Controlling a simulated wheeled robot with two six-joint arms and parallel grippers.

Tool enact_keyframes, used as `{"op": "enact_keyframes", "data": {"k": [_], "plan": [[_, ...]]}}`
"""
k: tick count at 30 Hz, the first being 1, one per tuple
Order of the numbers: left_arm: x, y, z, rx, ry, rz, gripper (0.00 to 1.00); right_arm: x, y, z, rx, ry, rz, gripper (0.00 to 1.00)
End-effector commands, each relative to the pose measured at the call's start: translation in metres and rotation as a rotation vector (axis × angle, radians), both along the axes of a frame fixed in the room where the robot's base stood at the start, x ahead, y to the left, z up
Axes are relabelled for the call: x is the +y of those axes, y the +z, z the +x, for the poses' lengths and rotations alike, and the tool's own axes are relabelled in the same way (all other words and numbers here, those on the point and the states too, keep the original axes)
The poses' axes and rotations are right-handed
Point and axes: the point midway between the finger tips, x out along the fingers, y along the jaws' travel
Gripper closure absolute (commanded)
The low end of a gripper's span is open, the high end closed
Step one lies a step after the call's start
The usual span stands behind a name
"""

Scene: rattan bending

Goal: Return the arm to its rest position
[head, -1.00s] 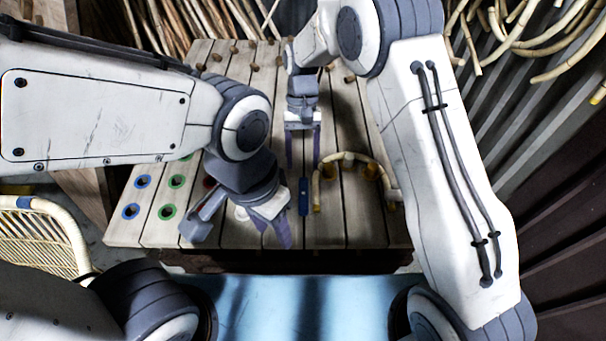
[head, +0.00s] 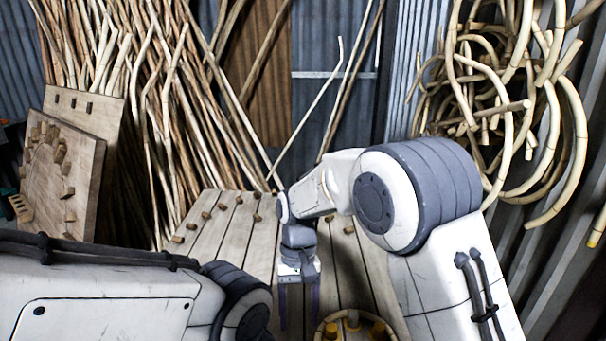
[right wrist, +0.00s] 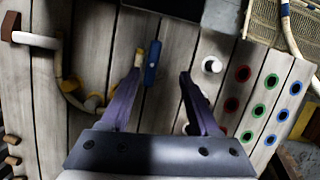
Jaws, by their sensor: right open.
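My right arm reaches over the slatted wooden bench, and its gripper (head: 299,318) points down above the boards in the head view. In the right wrist view the two purple fingers of the right gripper (right wrist: 158,74) stand well apart with nothing between them. A bent rattan piece (right wrist: 57,62) lies to the left of the fingers, and its curve shows at the bottom edge of the head view (head: 322,326). A small blue object (right wrist: 152,62) lies on the bench beyond the gap between the fingertips. My left arm enters at lower left; its gripper is out of frame.
The bench (head: 207,232) carries several short wooden pegs (head: 222,206). Red, green and blue ringed holes (right wrist: 243,73) and a white cup-like piece (right wrist: 212,65) are right of the fingers. Rattan poles (head: 190,110) lean behind; bent rattan coils (head: 515,110) hang at right.

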Motion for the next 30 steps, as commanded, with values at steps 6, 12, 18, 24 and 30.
{"op": "enact_keyframes", "data": {"k": [6, 12, 18, 24, 30], "plan": [[0.000, 0.000, 0.000, 0.000, 0.000, 0.000, 0.50, -0.006, 0.052, -0.085, -0.131, 0.190, 0.067, 0.38], [0.000, 0.000, 0.000, 0.000, 0.000, 0.000, 0.50, -0.029, 0.066, -0.159, -0.238, 0.355, 0.126, 0.38], [0.000, 0.000, 0.000, 0.000, 0.000, 0.000, 0.50, -0.050, 0.061, -0.202, -0.303, 0.457, 0.163, 0.38], [0.000, 0.000, 0.000, 0.000, 0.000, 0.000, 0.50, -0.057, 0.058, -0.212, -0.319, 0.483, 0.173, 0.38], [0.000, 0.000, 0.000, 0.000, 0.000, 0.000, 0.50, -0.057, 0.058, -0.212, -0.318, 0.482, 0.171, 0.38]]}}
